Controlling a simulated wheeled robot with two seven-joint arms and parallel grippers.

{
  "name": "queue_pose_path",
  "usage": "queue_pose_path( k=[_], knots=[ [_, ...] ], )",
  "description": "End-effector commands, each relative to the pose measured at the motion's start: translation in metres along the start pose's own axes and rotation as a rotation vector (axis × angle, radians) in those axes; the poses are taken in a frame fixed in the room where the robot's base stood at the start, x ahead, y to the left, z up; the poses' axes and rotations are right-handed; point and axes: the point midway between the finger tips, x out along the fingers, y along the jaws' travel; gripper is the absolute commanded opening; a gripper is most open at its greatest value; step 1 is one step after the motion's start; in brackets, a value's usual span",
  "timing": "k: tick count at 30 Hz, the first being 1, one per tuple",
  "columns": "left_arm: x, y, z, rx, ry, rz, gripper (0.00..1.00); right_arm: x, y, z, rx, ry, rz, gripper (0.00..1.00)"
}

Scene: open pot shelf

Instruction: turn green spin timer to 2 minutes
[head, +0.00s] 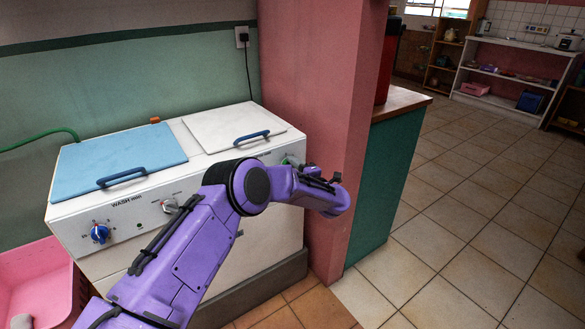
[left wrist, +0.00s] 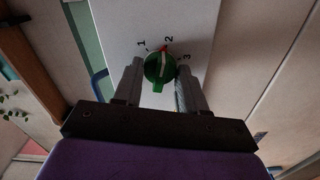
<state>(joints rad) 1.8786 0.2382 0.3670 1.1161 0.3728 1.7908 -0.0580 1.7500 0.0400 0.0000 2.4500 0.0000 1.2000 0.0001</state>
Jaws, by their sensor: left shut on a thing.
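The green spin timer (left wrist: 160,68) is a round knob on the white front panel, with the numerals 1, 2 and 3 around its upper side. Its pale pointer line aims up toward the red mark beside the 2. My left gripper (left wrist: 157,76) has one finger on each side of the knob and is shut on it. In the head view, a small green part of the timer (head: 286,161) shows behind my left gripper (head: 294,165) at the machine's right end; most of it is hidden. My right gripper is not in view.
The white washing machine (head: 258,150) has a blue lid (head: 120,158), a white lid (head: 228,128) and a blue wash knob (head: 99,233). A pink pillar (head: 325,90) stands close on the right. A pink basin (head: 38,275) is at lower left. Tiled floor is open at right.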

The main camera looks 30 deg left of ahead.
Motion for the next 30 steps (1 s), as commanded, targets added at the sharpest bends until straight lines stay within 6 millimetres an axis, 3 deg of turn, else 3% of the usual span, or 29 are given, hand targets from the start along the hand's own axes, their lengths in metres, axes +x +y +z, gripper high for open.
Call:
queue_pose_path(
  k=[11, 12, 14, 23, 26, 30],
  knots=[
    [-0.001, -0.003, 0.0, 0.007, 0.0, -0.004, 0.1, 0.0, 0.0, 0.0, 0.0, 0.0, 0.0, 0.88],
    [-0.001, -0.003, 0.0, 0.006, 0.0, -0.004, 0.51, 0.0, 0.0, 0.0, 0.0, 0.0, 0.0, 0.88],
    [-0.001, -0.003, 0.0, 0.006, 0.0, -0.004, 0.66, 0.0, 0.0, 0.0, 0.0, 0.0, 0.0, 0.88],
    [-0.002, -0.001, 0.0, 0.004, -0.001, -0.001, 0.66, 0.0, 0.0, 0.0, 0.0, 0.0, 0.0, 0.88],
    [-0.015, 0.0, 0.001, 0.003, -0.003, 0.0, 0.66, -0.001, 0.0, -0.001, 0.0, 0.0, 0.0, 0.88],
    [-0.048, 0.0, 0.001, 0.005, -0.005, 0.0, 0.66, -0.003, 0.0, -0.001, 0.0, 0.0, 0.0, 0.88]
  ],
)
